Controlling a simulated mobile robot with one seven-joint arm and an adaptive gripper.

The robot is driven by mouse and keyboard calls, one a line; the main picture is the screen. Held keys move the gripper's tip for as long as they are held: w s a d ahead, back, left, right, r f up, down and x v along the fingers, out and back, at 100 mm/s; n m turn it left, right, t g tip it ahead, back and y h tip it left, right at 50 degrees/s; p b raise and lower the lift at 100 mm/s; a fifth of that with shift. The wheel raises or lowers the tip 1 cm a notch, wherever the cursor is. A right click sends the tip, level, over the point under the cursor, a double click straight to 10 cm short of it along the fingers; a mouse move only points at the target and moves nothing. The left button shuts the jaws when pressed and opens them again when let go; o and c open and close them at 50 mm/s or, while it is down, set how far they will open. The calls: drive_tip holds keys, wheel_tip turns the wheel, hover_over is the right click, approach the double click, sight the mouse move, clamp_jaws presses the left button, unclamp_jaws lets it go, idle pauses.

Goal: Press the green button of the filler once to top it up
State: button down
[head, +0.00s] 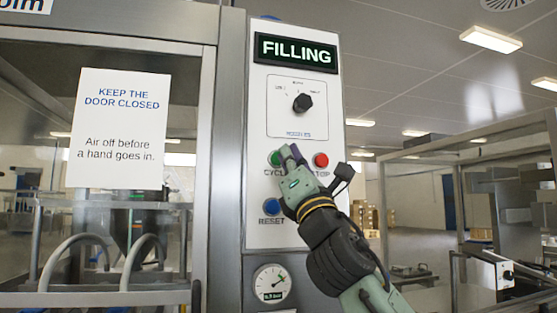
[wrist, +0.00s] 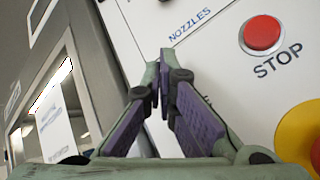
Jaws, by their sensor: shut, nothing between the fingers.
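The green button (head: 274,158) sits on the white control panel (head: 257,110) of the filler, above the partly hidden label "CYCLE". In the head view, my gripper (head: 289,152) is shut and empty, with its fingertips at the button's right edge, partly covering it. I cannot tell whether they touch it. In the wrist view, the shut fingertips (wrist: 161,76) point at the panel and the green button is hidden behind the fingers. The display (head: 296,53) at the top reads "FILLING" in lit letters.
The red STOP button (head: 321,160) is close to the right of my fingertips. A blue RESET button (head: 271,206) sits below, and a black nozzle knob (head: 302,103) above. A yellow and red control (wrist: 303,133) shows at the wrist view's right edge. A gauge (head: 271,283) is lower down.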

drive_tip(key=shift+s, duration=0.15)
drive_tip(key=s, duration=0.1)
drive_tip(key=s+d, duration=0.1)
drive_tip(key=s, duration=0.2)
drive_tip(key=shift+s+d, duration=0.3)
drive_tip(key=shift+s, duration=0.1)
idle(0.9)
